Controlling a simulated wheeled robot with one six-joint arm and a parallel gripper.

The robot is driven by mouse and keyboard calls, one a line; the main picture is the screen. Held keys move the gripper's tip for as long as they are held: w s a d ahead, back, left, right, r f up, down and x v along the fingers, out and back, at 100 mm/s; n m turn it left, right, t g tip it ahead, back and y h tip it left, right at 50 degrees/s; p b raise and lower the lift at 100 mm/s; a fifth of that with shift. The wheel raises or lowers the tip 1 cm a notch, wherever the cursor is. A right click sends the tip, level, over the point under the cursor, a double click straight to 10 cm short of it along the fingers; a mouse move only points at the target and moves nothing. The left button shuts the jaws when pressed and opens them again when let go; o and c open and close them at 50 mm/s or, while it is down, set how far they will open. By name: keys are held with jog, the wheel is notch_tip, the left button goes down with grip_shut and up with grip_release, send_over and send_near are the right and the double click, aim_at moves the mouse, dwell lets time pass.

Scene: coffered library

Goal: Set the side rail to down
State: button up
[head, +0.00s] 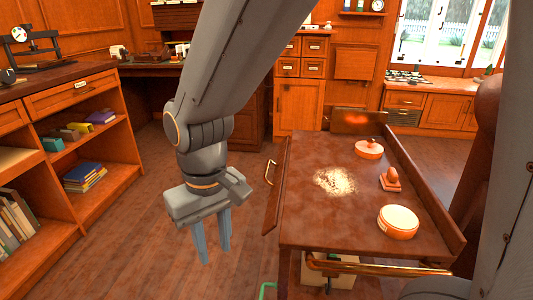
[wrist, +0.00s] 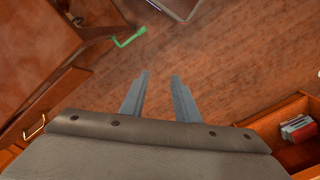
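The wooden cart (head: 300,222) stands right of my gripper. A narrow wooden side panel, apparently the side rail (head: 275,192), runs along its left edge; I cannot tell for sure whether it is up or down. A brass handle (head: 269,173) sticks out from this side and also shows in the wrist view (wrist: 35,128). A green lever (head: 267,290) is low at the cart's near left corner, and again in the wrist view (wrist: 131,39). My gripper (head: 212,250) is open and empty, pointing down over the floor, left of the cart and apart from it.
On the cart are a pale powder patch (head: 335,181), a lidded dish (head: 369,149), a small orange-brown object (head: 390,180) and a round tin (head: 398,221). A brass bar (head: 370,267) spans its near end. A bookcase (head: 95,150) stands left. Floor between is clear.

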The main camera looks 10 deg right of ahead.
jog(key=w+r+m+p, duration=0.2)
jog(key=w+r+p, duration=0.2)
jog(key=w, duration=0.5)
jog(key=m+h+p, duration=0.2)
jog(key=m+p, duration=0.5)
jog(key=p, duration=0.7)
send_over(267, 167)
jog(key=a, duration=0.1)
notch_tip(267, 167, down, 3)
jog(key=shift+g, duration=0.3)
jog(key=f, duration=0.7)
jog(key=shift+d+f+p, duration=0.1)
jog(key=shift+d+p, duration=0.25)
jog(key=shift+d, duration=0.05)
jog(key=shift+c, duration=0.2)
grip_shut()
